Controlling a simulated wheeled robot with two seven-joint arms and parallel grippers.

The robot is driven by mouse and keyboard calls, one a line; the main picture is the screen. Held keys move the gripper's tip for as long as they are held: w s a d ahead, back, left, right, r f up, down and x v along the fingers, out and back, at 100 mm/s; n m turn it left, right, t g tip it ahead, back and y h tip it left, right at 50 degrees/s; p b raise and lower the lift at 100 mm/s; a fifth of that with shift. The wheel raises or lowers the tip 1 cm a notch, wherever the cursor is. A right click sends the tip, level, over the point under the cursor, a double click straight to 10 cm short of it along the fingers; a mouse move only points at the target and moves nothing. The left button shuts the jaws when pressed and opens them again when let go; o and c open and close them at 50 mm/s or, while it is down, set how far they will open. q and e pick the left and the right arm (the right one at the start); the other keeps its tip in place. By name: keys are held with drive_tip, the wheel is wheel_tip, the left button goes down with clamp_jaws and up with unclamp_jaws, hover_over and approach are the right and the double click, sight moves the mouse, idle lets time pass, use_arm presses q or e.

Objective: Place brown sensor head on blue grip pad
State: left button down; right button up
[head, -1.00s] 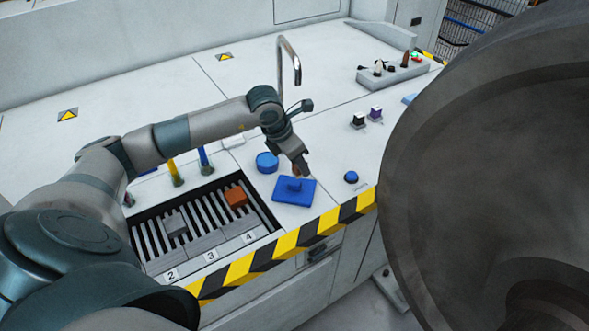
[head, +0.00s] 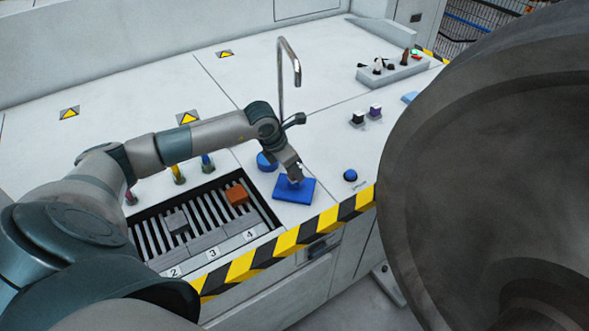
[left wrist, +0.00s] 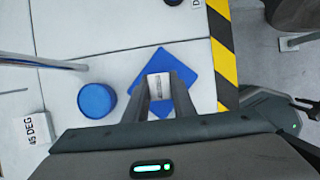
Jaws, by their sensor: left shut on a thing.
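My left gripper (head: 295,178) is right over the pad, shut on the brown sensor head (left wrist: 160,86). In the left wrist view only its pale top face with dark marks shows between the fingers. Its brown side is mostly hidden in the head view. I cannot tell whether it touches the pad.
A round blue cap (head: 265,162) stands behind the pad. A blue button (head: 350,175) is to its right.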

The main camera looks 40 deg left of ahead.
use_arm(q)
drive_tip(key=shift+f, duration=0.5)
drive_tip(key=c, duration=1.5)
unclamp_jaws()
use_arm(e)
drive_tip(key=shift+s+d, duration=0.1)
drive_tip(key=shift+d, duration=0.15)
drive_tip(key=shift+s+a+r, duration=0.1)
